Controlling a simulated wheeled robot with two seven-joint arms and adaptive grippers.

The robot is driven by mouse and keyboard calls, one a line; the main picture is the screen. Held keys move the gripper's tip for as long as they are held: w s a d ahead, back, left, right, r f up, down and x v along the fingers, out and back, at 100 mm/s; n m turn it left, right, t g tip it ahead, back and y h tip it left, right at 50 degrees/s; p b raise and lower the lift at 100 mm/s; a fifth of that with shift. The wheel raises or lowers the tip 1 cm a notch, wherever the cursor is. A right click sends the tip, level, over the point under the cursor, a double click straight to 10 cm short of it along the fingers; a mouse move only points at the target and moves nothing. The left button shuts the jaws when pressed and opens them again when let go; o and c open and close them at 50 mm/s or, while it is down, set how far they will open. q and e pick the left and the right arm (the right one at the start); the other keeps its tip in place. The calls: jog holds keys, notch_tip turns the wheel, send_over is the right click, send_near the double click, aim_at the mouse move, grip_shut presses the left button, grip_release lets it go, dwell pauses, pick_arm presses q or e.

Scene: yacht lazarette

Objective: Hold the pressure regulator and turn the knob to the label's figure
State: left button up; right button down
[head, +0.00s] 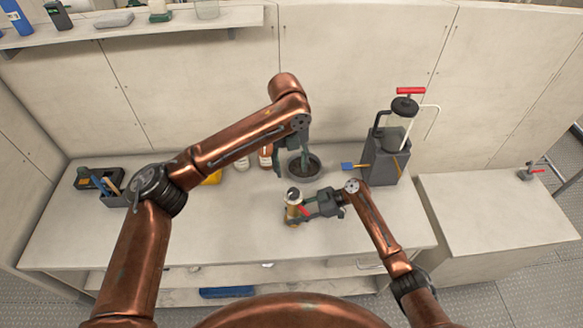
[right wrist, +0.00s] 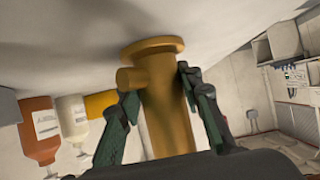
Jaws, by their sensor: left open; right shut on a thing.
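The pressure regulator (head: 292,211) stands on the bench top near its front middle, with a brass body and a pale and dark knob (head: 293,195) on top. My right gripper (head: 298,210) is shut on its body from the right. In the right wrist view the brass body (right wrist: 167,110) is between the green finger pads, with a round flange and a side stub; the knob is out of that view. My left gripper (head: 292,164) is open and empty, pointing down above and behind the regulator, apart from it. The label's figure is too small to read.
A dark round pot (head: 316,172) stands behind the regulator. A white bottle (head: 242,161), an orange bottle (head: 265,156) and a yellow item (head: 212,177) are to its left. A grey pump unit (head: 388,160) is at right. The left bench front is clear.

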jog(key=shift+f, duration=0.1)
jog(key=c, duration=1.3)
grip_release()
